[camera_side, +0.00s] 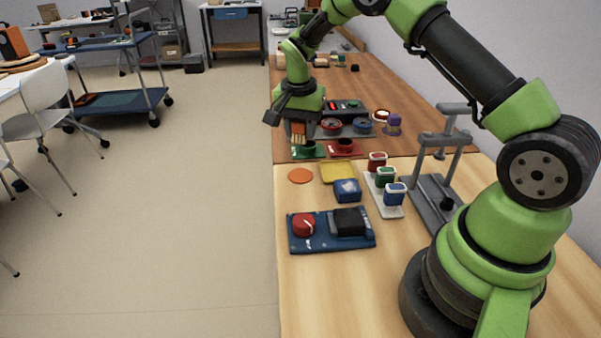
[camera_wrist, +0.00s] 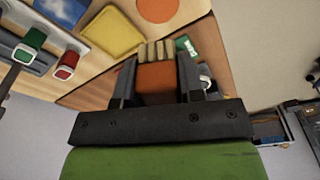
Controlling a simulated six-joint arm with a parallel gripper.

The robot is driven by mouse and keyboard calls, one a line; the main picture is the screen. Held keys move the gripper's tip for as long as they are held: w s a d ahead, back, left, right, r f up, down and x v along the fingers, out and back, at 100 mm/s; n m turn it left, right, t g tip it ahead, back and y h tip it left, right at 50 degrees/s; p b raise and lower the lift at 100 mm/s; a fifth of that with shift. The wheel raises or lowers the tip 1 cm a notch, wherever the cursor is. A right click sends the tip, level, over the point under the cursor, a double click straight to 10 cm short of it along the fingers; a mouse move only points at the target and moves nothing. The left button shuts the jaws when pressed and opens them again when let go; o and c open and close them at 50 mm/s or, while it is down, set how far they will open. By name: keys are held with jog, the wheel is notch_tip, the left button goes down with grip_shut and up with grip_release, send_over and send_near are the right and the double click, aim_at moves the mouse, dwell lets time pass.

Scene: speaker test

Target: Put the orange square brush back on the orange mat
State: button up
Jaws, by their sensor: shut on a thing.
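The orange square brush (camera_wrist: 156,79), with pale bristles, is between the fingers of my gripper (camera_wrist: 157,66) in the wrist view. I cannot tell whether the bristles touch the dish. The orange mat (camera_side: 300,175) is a bare flat disc on the light wood, nearer the camera than my gripper. It also shows at the top of the wrist view (camera_wrist: 158,8).
A yellow square mat (camera_side: 338,171) and a blue block (camera_side: 348,190) lie right of the orange mat.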

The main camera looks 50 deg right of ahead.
aim_at(301, 173)
notch_tip(301, 173, down, 10)
jog(key=shift+r, duration=0.2)
jog(key=shift+f, duration=0.1)
jog(key=o, duration=1)
jog(key=shift+c, duration=0.2)
